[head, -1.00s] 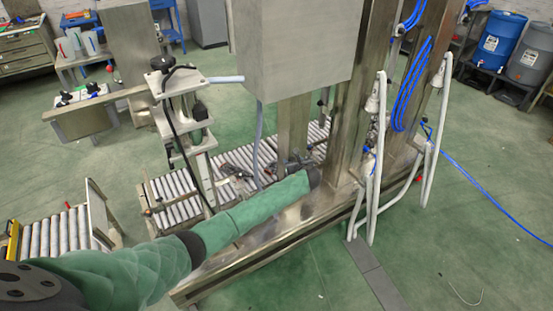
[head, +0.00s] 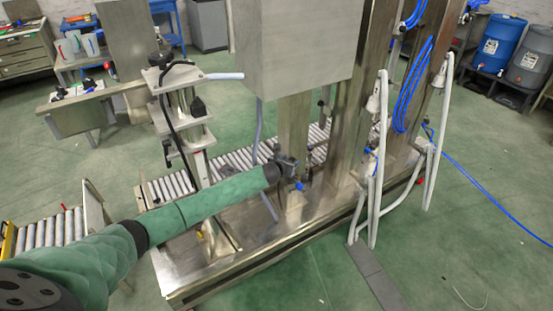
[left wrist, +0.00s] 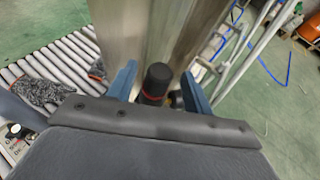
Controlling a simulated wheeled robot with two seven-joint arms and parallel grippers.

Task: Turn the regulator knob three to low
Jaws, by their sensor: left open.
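A black regulator knob (left wrist: 157,80) with a red ring below it stands in front of a steel post (left wrist: 150,30) in the left wrist view. My left gripper (left wrist: 160,88) is open, with one blue finger on each side of the knob. I cannot tell whether the fingers touch it. In the head view my left gripper (head: 293,174) is at the foot of the post (head: 293,125), and my arm hides part of it. The knob cannot be made out there. Any marking on the knob is not readable. My right gripper is not in view.
A large steel box (head: 295,50) hangs above the gripper. A roller conveyor (head: 235,165) runs behind my arm. White lance hoses (head: 378,170) hang to the right. A steel base (head: 270,245) lies below the arm, with green floor in front.

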